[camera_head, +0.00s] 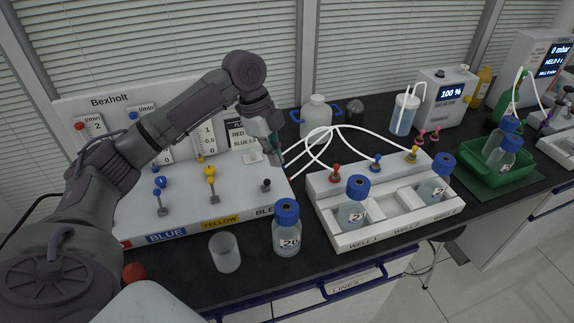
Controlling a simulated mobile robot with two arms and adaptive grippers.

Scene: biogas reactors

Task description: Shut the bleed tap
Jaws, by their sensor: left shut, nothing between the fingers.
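The bleed tap (266,185) is a small dark-topped lever near the right end of the white Bexholt panel's sloping front, above a label (264,211) of which "BLE" can be read. The handle's exact setting is too small to tell. My left gripper (273,152) points down behind and above the bleed tap, apart from it in the picture. It is shut and holds nothing. My left arm crosses in front of the panel and hides part of it. My right gripper is not in view.
Blue (161,195) and yellow (211,181) taps stand left of the bleed tap. A beaker (225,252) and blue-capped bottle 26 (287,232) stand in front. White tubes (318,142) run right to the well rack (345,239). A green tray (498,174) is farther right.

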